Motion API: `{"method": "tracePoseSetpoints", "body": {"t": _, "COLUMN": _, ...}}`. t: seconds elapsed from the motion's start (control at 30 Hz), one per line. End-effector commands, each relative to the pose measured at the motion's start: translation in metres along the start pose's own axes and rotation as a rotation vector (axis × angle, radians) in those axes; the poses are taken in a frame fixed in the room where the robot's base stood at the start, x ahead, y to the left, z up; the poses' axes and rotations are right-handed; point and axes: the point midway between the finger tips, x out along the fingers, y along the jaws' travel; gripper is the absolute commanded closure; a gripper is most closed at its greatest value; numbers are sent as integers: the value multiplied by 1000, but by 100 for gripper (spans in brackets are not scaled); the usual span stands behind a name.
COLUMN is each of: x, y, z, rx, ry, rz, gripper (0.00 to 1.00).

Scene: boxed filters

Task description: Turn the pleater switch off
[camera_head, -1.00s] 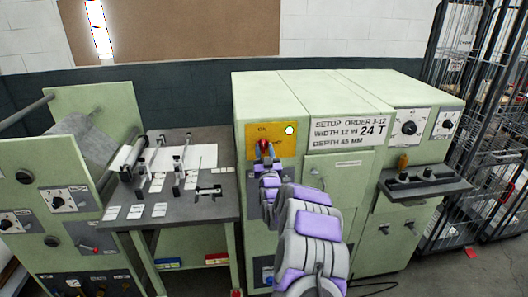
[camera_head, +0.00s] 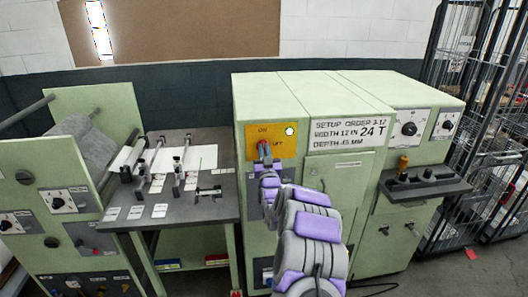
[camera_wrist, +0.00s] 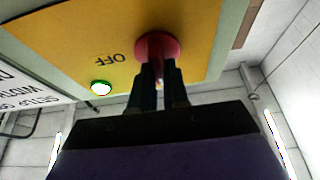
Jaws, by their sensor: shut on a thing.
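The pleater switch is a round red knob (camera_wrist: 154,44) on a yellow plate (camera_wrist: 85,38) marked OFF in the wrist view. In the head view the plate (camera_head: 287,150) is on the front of the pale green machine, with the knob (camera_head: 263,143) partly covered by my gripper (camera_head: 265,157). My gripper (camera_wrist: 159,78) reaches up to the knob and is shut on its narrow grip, which is mostly hidden between the fingers. A round lamp (camera_wrist: 101,87) beside the knob looks white with a green rim. I cannot tell the exact switch position.
A setup order sign (camera_head: 348,132) is right of the plate. A dark shelf with levers (camera_head: 426,180) juts from the machine's right side. A grey worktable (camera_head: 175,213) stands at left. Black wire cages (camera_head: 462,120) stand at far right.

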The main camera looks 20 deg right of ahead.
Motion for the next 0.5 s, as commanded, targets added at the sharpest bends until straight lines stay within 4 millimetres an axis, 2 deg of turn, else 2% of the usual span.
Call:
{"method": "tracePoseSetpoints", "body": {"t": 0.27, "x": 0, "y": 0, "z": 0, "rx": 34, "ry": 0, "rz": 14, "gripper": 100}}
{"method": "tracePoseSetpoints", "body": {"t": 0.5, "x": 0, "y": 0, "z": 0, "rx": 158, "ry": 1, "rz": 65, "gripper": 100}}
